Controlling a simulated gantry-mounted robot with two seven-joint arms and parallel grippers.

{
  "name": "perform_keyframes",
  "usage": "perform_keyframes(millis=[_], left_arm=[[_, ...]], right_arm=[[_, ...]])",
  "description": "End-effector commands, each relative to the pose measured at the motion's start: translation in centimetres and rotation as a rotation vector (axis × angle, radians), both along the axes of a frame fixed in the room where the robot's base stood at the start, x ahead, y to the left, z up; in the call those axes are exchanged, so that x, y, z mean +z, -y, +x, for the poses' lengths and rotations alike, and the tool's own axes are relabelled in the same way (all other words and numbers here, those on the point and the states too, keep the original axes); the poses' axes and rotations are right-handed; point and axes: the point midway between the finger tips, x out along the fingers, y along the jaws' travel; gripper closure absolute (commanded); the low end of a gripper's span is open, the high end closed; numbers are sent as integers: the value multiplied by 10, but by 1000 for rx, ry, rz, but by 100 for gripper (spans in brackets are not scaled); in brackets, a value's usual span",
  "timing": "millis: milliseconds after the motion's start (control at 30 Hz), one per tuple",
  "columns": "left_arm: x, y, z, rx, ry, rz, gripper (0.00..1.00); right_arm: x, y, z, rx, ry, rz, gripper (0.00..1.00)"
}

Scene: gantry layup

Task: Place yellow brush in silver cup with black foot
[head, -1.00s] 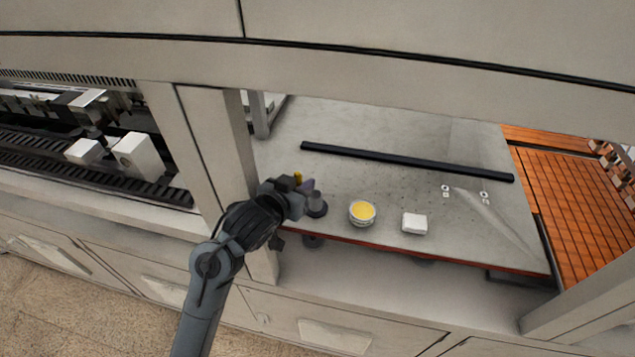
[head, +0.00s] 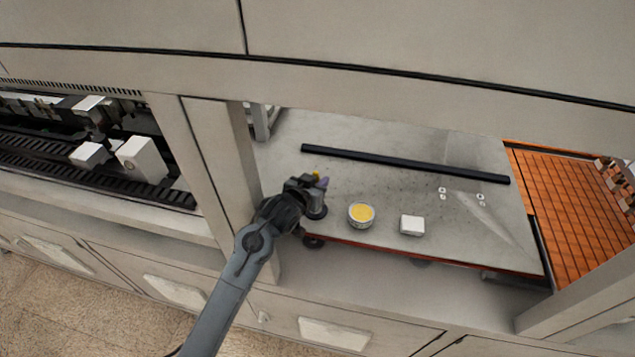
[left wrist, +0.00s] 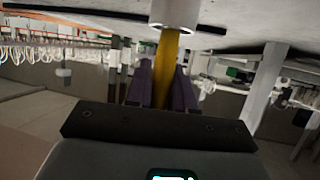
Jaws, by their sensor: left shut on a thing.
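The yellow brush (left wrist: 167,68) is held between the purple fingers of my left gripper (left wrist: 163,82) in the left wrist view. A bit of the brush (head: 316,175) shows above my left gripper (head: 321,183) in the head view. The silver cup with the black foot (head: 316,213) stands at the table's front left, directly below the gripper, which partly hides it. The cup's silver end (left wrist: 172,12) is at the top of the left wrist view, and the brush's far end meets its rim there. I cannot tell whether the brush is inside. My right gripper is not in view.
A round tin with yellow contents (head: 361,214) and a white block (head: 412,225) stand right of the cup. A long black bar (head: 400,166) lies across the grey table (head: 400,195). A frame post (head: 222,160) rises close on the left of my arm.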

Motion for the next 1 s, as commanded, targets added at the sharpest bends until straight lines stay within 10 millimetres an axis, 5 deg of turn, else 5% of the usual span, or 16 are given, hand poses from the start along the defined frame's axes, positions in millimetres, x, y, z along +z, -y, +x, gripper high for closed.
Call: perform_keyframes(millis=[533, 567, 700, 1000], left_arm=[[-14, 0, 0, 0, 1, 0, 100], [-14, 0, 0, 0, 1, 0, 76], [-13, 0, 0, 0, 1, 0, 54], [-13, 0, 0, 0, 1, 0, 52]], right_arm=[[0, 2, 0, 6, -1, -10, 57], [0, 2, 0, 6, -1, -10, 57], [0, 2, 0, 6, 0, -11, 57], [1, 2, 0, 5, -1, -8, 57]])
